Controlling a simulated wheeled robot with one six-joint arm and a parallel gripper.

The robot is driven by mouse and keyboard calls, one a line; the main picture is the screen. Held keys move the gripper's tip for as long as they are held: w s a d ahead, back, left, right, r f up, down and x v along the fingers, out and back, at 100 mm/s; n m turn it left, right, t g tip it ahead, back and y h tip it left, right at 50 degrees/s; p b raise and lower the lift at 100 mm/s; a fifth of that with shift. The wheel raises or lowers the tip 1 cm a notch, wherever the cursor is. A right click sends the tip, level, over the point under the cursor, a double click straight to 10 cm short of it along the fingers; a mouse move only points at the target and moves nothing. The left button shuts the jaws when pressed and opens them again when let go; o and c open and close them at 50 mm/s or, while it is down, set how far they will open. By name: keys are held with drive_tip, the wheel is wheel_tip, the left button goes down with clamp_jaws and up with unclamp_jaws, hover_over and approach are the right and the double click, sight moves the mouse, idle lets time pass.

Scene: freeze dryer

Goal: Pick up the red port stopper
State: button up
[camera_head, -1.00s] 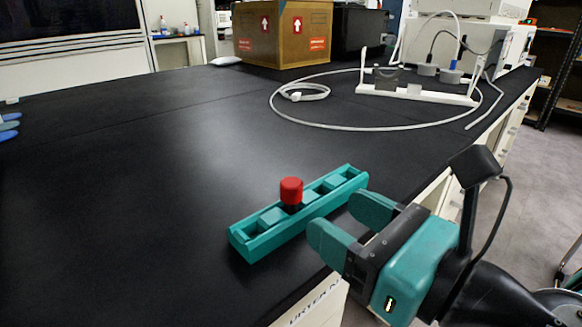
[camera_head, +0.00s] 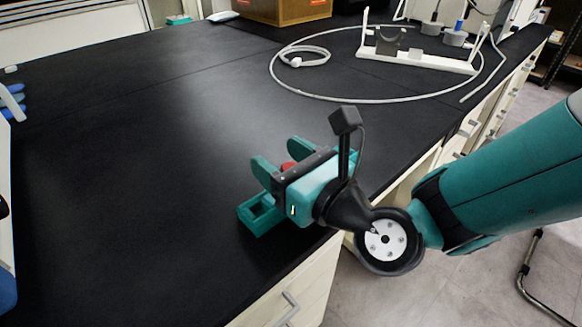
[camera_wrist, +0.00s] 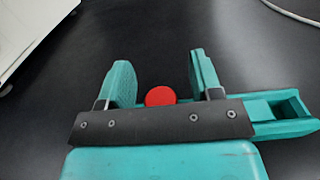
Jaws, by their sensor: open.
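The red port stopper (camera_head: 288,167) is mostly hidden behind my gripper in the head view. In the wrist view its round red top (camera_wrist: 160,96) shows between the two fingers, with a gap on each side. My gripper (camera_head: 281,158) is open, with its teal fingers on either side of the stopper; it also shows in the wrist view (camera_wrist: 158,80). The teal rack (camera_head: 262,217) lies on the black bench under my gripper. Its right end shows in the wrist view (camera_wrist: 284,112), and its middle is hidden by the gripper body.
The black bench top (camera_head: 150,180) is clear to the left. A white tube (camera_head: 300,97) lies looped farther back, near a white stand (camera_head: 420,62). A cardboard box (camera_head: 280,10) stands at the back. The bench's front edge runs just below the rack.

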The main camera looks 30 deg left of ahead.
clamp_jaws()
drive_tip(key=shift+r, duration=0.1)
wheel_tip(320, 180, up, 29)
drive_tip(key=p, duration=2)
drive_tip(key=shift+f, duration=0.2)
